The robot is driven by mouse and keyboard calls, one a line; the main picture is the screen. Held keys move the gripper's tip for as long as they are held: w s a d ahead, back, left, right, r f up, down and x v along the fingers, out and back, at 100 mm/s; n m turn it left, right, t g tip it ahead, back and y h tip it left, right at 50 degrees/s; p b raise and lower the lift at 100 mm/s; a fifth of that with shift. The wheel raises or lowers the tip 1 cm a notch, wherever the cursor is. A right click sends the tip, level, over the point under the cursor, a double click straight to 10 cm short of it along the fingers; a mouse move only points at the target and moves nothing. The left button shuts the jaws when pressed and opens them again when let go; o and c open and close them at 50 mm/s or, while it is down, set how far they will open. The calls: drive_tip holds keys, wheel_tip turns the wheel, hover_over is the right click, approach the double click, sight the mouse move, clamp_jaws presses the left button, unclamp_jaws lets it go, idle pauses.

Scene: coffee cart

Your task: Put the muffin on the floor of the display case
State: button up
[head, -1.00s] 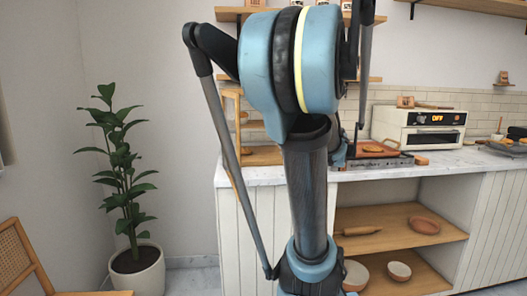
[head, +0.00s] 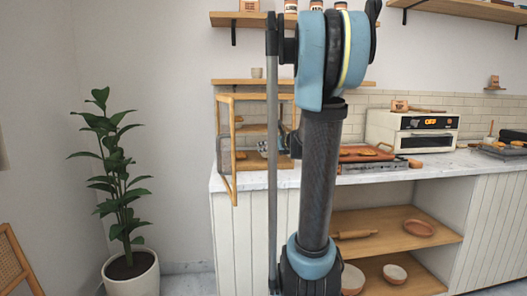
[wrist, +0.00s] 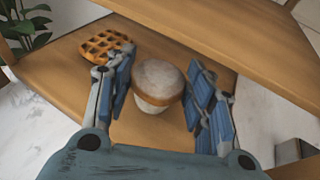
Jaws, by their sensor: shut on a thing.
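The muffin (wrist: 157,80) has a pale, rounded top and a light cup. It sits between the two fingers of my gripper (wrist: 160,85), which is shut on it. In the head view my gripper (head: 264,146) is at the display case (head: 234,99), a wooden frame with its front panel swung out. The wrist view shows the muffin over the wooden case floor (wrist: 75,50), below a shelf. I cannot tell if its base touches the floor. In the head view my gripper and arm hide the muffin.
A waffle (wrist: 107,46) lies on the case floor, close to my left finger. A wooden shelf (wrist: 225,35) spans above right. A red-brown board with pastry (head: 365,154) and a white oven (head: 412,131) stand right on the counter. A potted plant (head: 118,165) is at left.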

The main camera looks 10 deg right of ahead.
drive_tip(key=x, duration=0.3)
drive_tip(key=shift+w+a, duration=0.15)
drive_tip(key=shift+w, duration=0.25)
drive_tip(key=shift+f, duration=0.3)
drive_tip(key=shift+s, duration=0.1)
drive_tip(key=o, duration=1.2)
drive_tip(key=shift+c, duration=0.2)
drive_tip(key=v, duration=1.2)
